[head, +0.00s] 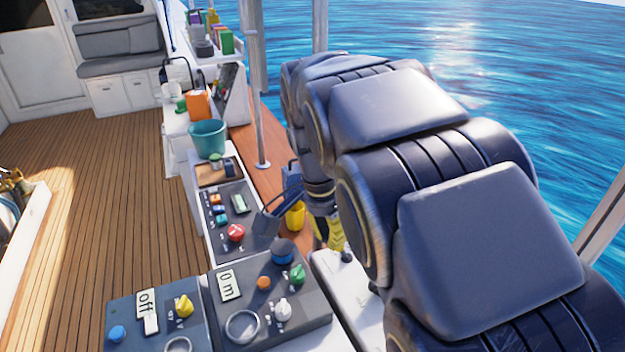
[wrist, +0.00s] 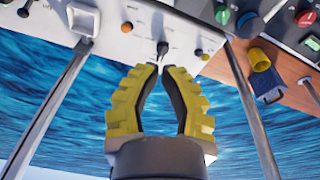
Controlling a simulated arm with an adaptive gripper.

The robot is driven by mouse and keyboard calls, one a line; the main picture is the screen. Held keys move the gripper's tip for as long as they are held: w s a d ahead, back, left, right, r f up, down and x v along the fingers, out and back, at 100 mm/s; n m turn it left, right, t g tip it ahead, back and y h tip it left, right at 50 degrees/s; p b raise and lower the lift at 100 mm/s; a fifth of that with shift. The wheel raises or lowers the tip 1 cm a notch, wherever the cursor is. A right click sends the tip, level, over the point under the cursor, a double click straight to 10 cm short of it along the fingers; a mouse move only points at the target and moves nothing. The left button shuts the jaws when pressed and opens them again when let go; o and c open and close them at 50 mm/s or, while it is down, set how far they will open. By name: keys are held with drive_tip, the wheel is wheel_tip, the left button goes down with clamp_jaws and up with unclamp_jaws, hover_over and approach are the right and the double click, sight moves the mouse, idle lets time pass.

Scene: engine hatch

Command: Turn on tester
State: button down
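I cannot tell for sure which unit is the tester. A dark panel with an "off" display (head: 145,305) sits at the lower left of the head view, with a yellow knob (head: 184,306) and a blue knob (head: 117,333). A white panel (wrist: 125,38) is at the top of the wrist view and carries a small black lever switch (wrist: 162,48). My gripper (wrist: 161,68) points at this switch, its yellow fingers drawn together at the tips. Whether the tips touch the lever is unclear. In the head view my arm hides most of the gripper (head: 334,236).
Beside it is a dark panel with a "0 m" display (head: 227,284), and behind that a panel with a red knob (head: 236,233). A yellow cup (head: 295,216), a teal bucket (head: 208,138) and a metal post (head: 257,90) stand near.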

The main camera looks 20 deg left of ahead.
drive_tip(key=a+f, duration=0.2)
drive_tip(key=a, duration=0.7)
drive_tip(key=m+y, duration=0.3)
hover_over(152, 318)
drive_tip(key=s+d, duration=0.2)
wheel_tip(152, 318, down, 10)
drive_tip(key=shift+a, duration=0.15)
drive_tip(key=shift+w+f, duration=0.1)
drive_tip(key=f, duration=0.4)
drive_tip(key=w+f, duration=0.1)
drive_tip(key=f, duration=0.3)
drive_tip(key=a+f, duration=0.1)
drive_tip(key=f, duration=0.3)
drive_tip(key=shift+w+a+f, duration=0.1)
drive_tip(key=shift+w, duration=0.05)
drive_tip(key=shift+w+a+f, duration=0.15)
drive_tip(key=shift+f, duration=0.65)
